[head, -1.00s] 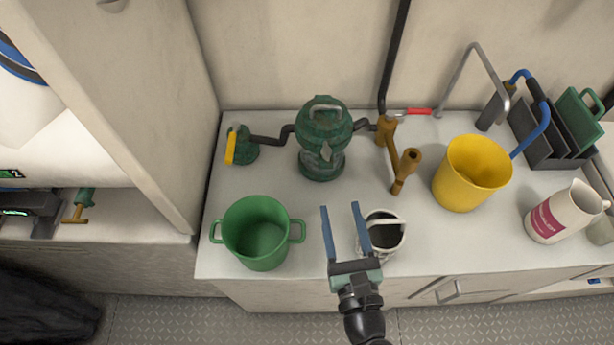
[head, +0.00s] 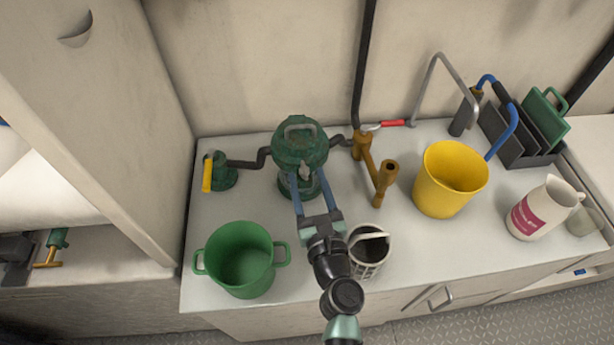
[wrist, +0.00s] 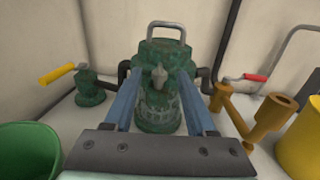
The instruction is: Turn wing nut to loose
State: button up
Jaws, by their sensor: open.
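The wing nut (head: 304,171) is a small grey piece on the front of the dark green strainer body (head: 298,143), below its lid with a metal handle. In the wrist view the wing nut (wrist: 160,77) stands upright near the middle, between my two blue fingers. My gripper (head: 306,180) is open, its fingertips pointing at the strainer, one on each side of the nut. In the wrist view a gap shows between each finger and the nut, and my gripper (wrist: 160,85) holds nothing. How near the tips are in depth, I cannot tell.
A green pot (head: 240,258) stands front left and a white basket (head: 368,256) just right of my arm. A yellow-handled valve (head: 220,171) is left of the strainer. A brass fitting (head: 376,168) and a yellow bucket (head: 450,180) are to the right.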

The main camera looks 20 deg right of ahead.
jog(key=shift+w, duration=0.5)
grip_shut()
